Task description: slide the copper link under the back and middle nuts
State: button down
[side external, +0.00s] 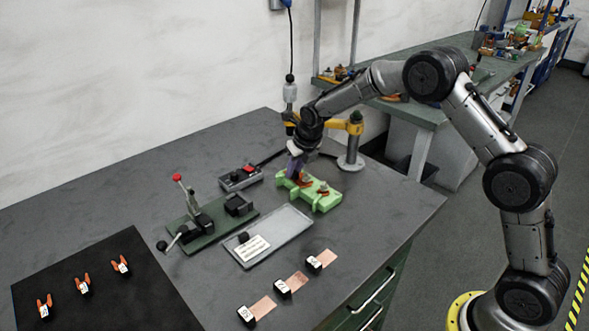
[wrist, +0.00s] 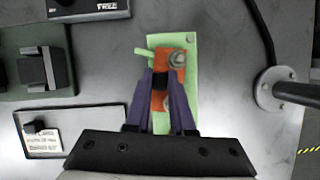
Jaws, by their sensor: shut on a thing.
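A light green block (side external: 325,203) stands on the grey bench; it also shows in the wrist view (wrist: 190,115). A round metal nut (wrist: 176,59) shows at the link's far part. Whether the link lies under it, I cannot tell. Other nuts are hidden or too small to tell; the front of the block carries a fastener (side external: 323,187).
A grey tray (side external: 285,233) with a label lies beside the block. A green lever press (side external: 205,222) and a control box (side external: 240,178) stand left. Labelled copper pieces (side external: 291,281) lie in front. A post (side external: 351,150) with a yellow arm stands behind the block.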

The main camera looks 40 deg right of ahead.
aim_at(295, 172)
jog(key=c, duration=1.1)
grip_release()
jog(key=shift+r, duration=0.1)
jog(key=shift+r, duration=1.4)
jog(key=o, duration=0.6)
jog(key=shift+r, duration=2)
